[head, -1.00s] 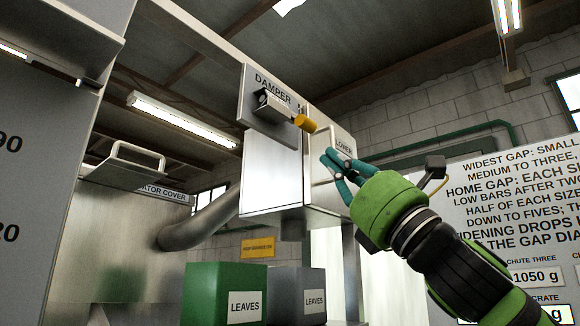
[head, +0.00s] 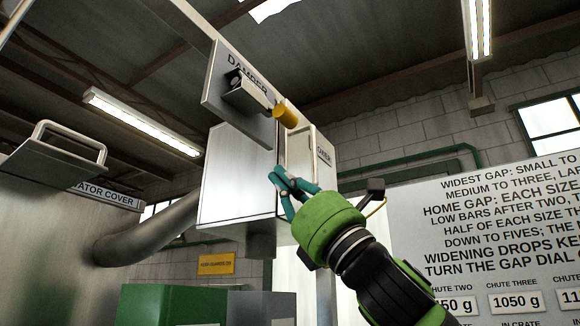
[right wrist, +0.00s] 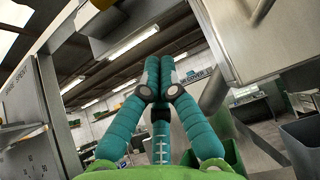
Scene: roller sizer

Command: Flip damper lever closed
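The damper lever (head: 250,95) is a grey bar with a yellow knob (head: 285,113) at its end. It sticks out from the grey plate labelled DAMPER (head: 218,88), pointing to the right and slightly down. In the right wrist view, the yellow knob (right wrist: 103,3) is cut off by the top edge. My right gripper (head: 279,177) is below the knob, apart from it and empty. Its teal fingers (right wrist: 160,62) are together at the tips. My left gripper is not in view.
A pale metal box (head: 238,180) hangs below the damper plate, close to my right gripper. A grey pipe (head: 150,225) runs to its left. Green (head: 165,305) and grey (head: 262,308) bins stand below. A sign board (head: 500,225) is at the right.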

